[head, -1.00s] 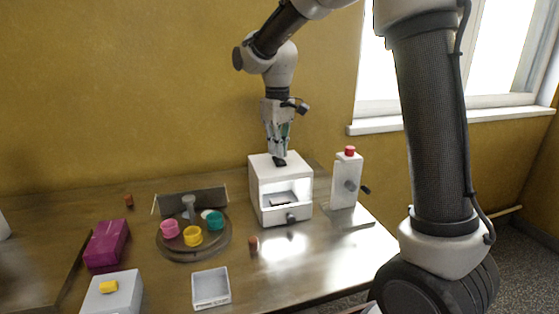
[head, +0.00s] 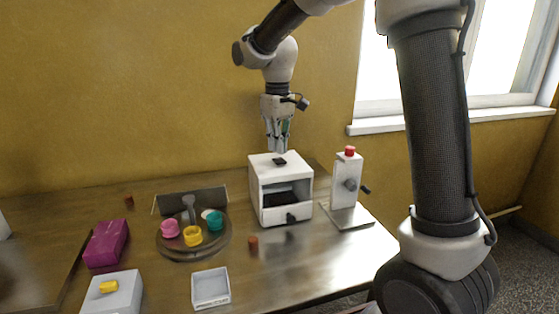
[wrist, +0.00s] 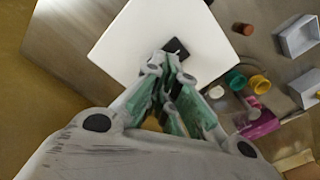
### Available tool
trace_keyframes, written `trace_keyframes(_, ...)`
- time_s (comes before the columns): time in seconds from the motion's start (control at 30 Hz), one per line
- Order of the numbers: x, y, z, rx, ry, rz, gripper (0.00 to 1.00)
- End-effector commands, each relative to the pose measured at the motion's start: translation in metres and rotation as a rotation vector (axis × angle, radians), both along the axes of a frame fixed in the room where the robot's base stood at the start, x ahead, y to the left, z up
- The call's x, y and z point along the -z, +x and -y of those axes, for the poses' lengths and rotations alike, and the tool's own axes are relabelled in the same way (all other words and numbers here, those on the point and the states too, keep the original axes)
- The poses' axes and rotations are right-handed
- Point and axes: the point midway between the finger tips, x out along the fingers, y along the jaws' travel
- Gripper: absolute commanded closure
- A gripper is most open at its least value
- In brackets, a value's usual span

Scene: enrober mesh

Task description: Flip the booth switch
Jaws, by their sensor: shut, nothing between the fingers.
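The booth (head: 268,207) is a white box with an open front, standing on the table; its inside is dark. The black booth switch (head: 280,161) sits on its top face. In the wrist view the switch (wrist: 176,47) shows just beyond my fingertips on the white top (wrist: 140,40). The exact tilt of the switch is too small to tell.
A white stand with a red button (head: 349,151) is right of the booth. A round turntable (head: 180,252) with coloured rings is at left. An open grey tray (head: 211,301), a purple box (head: 106,243) and a small brown cylinder (head: 253,243) are also on the table.

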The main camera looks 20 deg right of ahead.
Motion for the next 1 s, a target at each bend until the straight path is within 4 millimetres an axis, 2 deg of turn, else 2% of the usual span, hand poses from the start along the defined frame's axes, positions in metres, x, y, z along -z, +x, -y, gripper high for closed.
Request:
trace_keyframes(0.53, -0.046, 0.000, 0.000, 0.000, 0.000, 0.001, 1.00)
trace_keyframes(0.97, -0.050, 0.002, -0.001, 0.019, 0.003, 0.010, 1.00)
trace_keyframes(1.0, -0.044, 0.002, -0.001, 0.041, 0.005, 0.014, 1.00)
